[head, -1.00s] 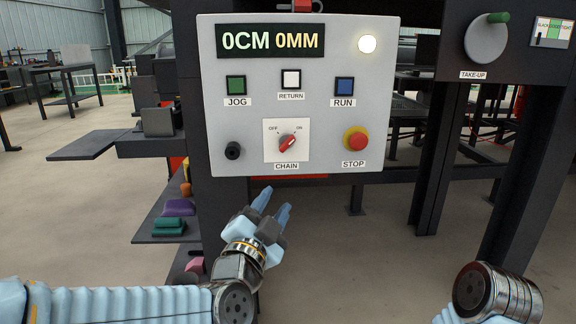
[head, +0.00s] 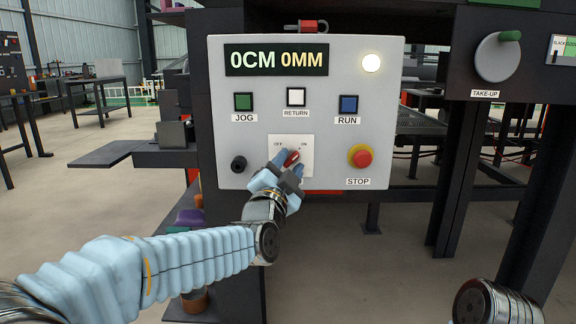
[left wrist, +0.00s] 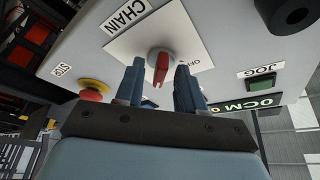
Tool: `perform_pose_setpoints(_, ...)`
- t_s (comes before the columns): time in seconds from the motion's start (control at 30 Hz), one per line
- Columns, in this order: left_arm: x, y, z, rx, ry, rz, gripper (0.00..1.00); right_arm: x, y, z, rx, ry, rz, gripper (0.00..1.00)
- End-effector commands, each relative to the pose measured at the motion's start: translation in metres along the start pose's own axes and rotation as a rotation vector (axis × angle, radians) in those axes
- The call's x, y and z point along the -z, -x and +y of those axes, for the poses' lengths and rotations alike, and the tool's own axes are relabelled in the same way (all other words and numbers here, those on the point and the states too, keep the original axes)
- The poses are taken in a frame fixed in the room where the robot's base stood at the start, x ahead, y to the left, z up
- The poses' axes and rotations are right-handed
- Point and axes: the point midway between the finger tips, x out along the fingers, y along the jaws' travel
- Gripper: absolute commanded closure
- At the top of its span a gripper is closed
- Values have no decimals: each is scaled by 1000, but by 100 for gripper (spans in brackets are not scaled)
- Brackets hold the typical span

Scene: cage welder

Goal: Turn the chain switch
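The chain switch is a red knob (head: 292,158) on a white plate between OFF and ON marks, low on the grey control panel (head: 330,120). It also shows in the left wrist view (left wrist: 160,65), which is turned roughly upside down. My left gripper (head: 287,163) is at the knob, with its two blue fingers parted, one on either side of it. In the left wrist view a gap shows between the knob and each finger. The gripper partly covers the plate and hides the CHAIN label in the head view. My right gripper is out of view; only part of the right arm shows.
The red-and-yellow STOP button (head: 361,157) is right of the switch, and a black knob (head: 239,164) is left of it. JOG, RETURN and RUN buttons sit above. A take-up dial (head: 498,56) is on the machine frame at right.

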Motion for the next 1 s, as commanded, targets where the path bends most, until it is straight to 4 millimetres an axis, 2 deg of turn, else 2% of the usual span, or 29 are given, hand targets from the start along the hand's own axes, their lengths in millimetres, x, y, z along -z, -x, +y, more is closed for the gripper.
perform_pose_setpoints(0.23, 0, -1, 0, 0, 0, 0, 62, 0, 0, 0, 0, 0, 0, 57)
perform_pose_setpoints(0.4, 0, 0, 0, 0, 0, 0, 88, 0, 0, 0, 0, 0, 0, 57)
perform_pose_setpoints(0.5, 0, 0, 0, 0, 0, 0, 100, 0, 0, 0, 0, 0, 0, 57)
perform_pose_setpoints(0.77, -1, 0, 1, 2, 7, 0, 100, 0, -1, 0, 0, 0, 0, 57)
perform_pose_setpoints(1.0, -3, 0, 3, 32, 76, 0, 100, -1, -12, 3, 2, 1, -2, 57)
